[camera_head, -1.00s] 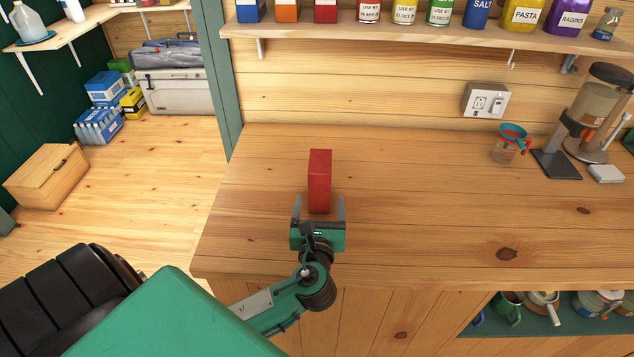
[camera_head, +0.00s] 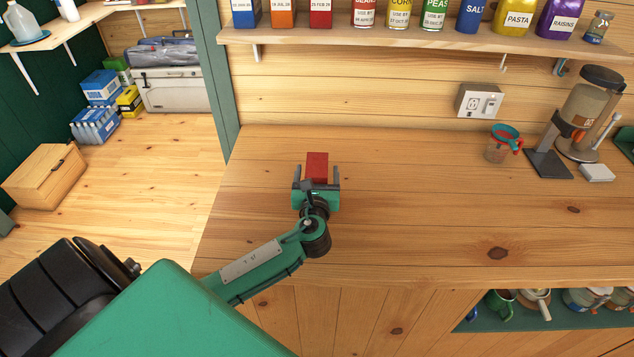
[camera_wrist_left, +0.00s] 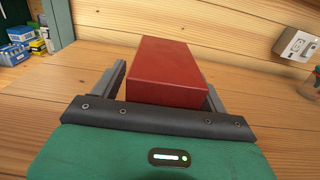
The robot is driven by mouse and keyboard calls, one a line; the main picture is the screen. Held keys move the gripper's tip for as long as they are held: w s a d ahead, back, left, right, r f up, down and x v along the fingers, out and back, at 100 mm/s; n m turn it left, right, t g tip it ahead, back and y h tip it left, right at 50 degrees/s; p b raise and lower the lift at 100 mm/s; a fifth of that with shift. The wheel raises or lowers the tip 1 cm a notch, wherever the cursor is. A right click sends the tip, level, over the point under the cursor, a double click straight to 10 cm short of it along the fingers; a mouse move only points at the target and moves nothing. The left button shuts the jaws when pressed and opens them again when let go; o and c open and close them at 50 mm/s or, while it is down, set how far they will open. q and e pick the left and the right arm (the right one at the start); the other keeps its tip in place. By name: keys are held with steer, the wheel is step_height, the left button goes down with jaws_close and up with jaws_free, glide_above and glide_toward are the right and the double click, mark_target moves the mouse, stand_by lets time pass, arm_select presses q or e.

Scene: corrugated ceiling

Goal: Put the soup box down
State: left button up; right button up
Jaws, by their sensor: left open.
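The soup box is a plain red box (camera_head: 317,165) on the left part of the wooden counter (camera_head: 420,200). My left gripper (camera_head: 316,176) is open around it, with one finger on each side. The left wrist view shows the red box (camera_wrist_left: 168,72) between the two grey fingers, with a gap visible by the left finger. The gripper's palm hides the box's near lower part. The box's underside is hidden, so its contact with the counter is not directly seen. My right gripper is not in view.
A shelf (camera_head: 400,40) with cans and boxes runs above the counter. A wall outlet (camera_head: 480,101) is behind. The counter's middle is clear; its left edge is near.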

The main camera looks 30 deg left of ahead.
arm_select(q)
steer(key=c, duration=1.4)
steer(key=shift+o, duration=0.2)
steer(key=shift+r, duration=0.1)
